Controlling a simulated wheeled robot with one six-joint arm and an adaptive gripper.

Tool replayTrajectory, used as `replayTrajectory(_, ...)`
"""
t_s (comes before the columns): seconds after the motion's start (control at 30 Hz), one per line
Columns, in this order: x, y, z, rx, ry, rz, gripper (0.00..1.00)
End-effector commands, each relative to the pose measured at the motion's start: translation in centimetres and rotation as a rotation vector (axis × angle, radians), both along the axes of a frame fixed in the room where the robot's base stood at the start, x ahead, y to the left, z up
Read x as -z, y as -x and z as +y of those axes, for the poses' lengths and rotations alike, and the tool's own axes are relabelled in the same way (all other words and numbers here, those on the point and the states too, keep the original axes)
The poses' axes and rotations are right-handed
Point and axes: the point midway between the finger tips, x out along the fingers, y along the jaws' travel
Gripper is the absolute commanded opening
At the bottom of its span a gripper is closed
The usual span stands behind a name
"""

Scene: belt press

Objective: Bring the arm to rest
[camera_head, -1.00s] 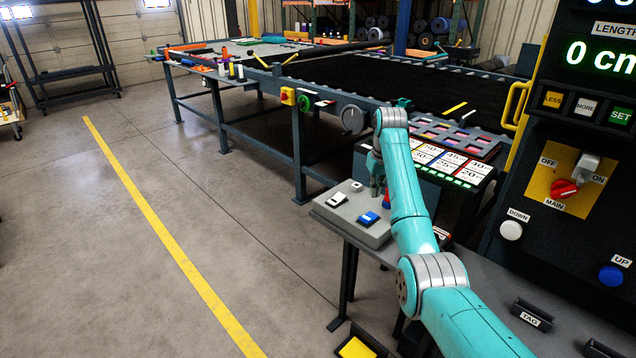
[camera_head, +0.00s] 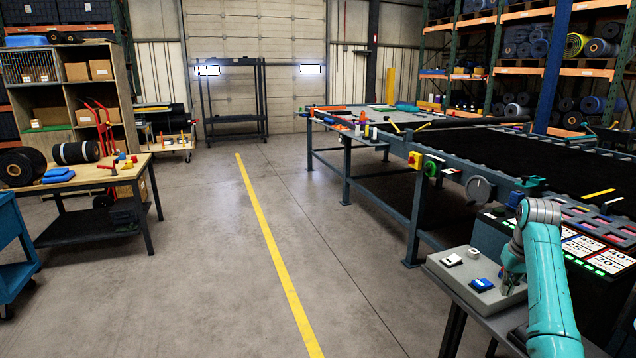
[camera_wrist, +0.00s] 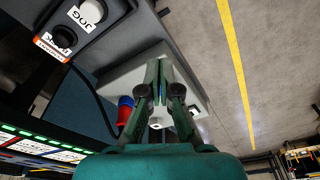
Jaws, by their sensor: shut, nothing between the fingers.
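My gripper (camera_wrist: 158,82) shows in the wrist view with its two dark green fingers closed together and nothing between them. It hangs over a grey control box (camera_wrist: 118,72). In the head view my teal arm comes in from the lower right, bent down so that my gripper (camera_head: 512,285) is at the right part of the same control box (camera_head: 457,282). The arm partly hides the gripper there, and I cannot tell whether the fingertips touch the box. A blue rocker switch (camera_head: 482,284) and a white one (camera_head: 452,259) sit left of the gripper.
A red and blue part (camera_wrist: 125,110) is close beside the fingers. A JOG button box (camera_wrist: 72,28) is at upper left in the wrist view. The long belt press table (camera_head: 450,165) stands behind. A workbench (camera_head: 95,175) is at left. The floor around the yellow line (camera_head: 270,245) is clear.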

Motion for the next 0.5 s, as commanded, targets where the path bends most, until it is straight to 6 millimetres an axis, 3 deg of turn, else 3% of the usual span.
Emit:
replayTrajectory(0.27, 2.4, 0.0, 0.6, -0.003, 0.007, -0.017, 0.0)
replayTrajectory(0.5, 5.9, 0.1, 1.6, -0.006, 0.017, -0.046, 0.0)
